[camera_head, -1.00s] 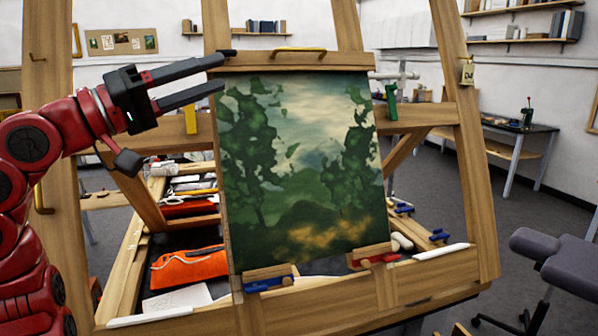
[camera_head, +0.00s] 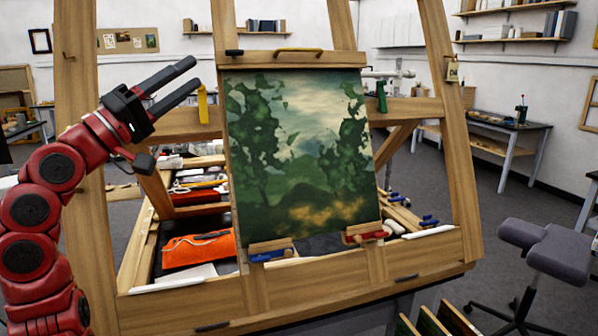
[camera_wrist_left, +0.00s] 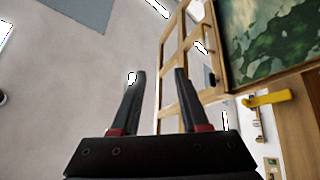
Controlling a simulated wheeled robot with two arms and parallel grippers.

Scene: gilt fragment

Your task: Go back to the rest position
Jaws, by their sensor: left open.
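My left gripper (camera_head: 190,80) is at the upper left in the head view, at the end of my red arm. Its two black fingers are apart and nothing is between them. It is in front of the left side of a wooden easel (camera_head: 88,230), left of a green landscape painting (camera_head: 300,170). In the left wrist view the open fingers (camera_wrist_left: 160,75) point past the easel frame, with the painting (camera_wrist_left: 265,40) at the upper right. My right gripper is not in these views.
A yellow clamp (camera_head: 203,105) and a green clamp (camera_head: 382,96) are on the easel crossbar. An orange cloth (camera_head: 197,249) and tools lie in the tray area below. A grey stool (camera_head: 548,248) stands at the right.

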